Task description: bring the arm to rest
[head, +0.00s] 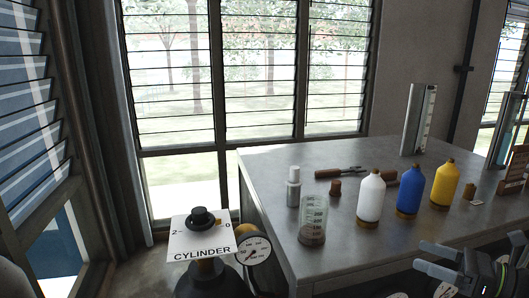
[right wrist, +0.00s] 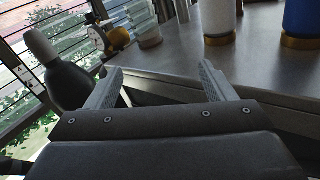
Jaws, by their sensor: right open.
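My right gripper (head: 424,257) is at the lower right of the head view, by the near edge of the grey metal-topped bench (head: 265,183). In the right wrist view the two fingers of my right gripper (right wrist: 162,70) stand well apart. Nothing is between them; the bench's front edge shows beyond. My left gripper is in neither view.
On the bench stand white (head: 371,197), blue (head: 410,191) and yellow (head: 444,184) bottles, a beaker (head: 312,221) and a small grey bottle (head: 293,187). A gauge (head: 254,250) and CYLINDER sign (head: 187,243) stand left of the bench. Louvred windows are behind.

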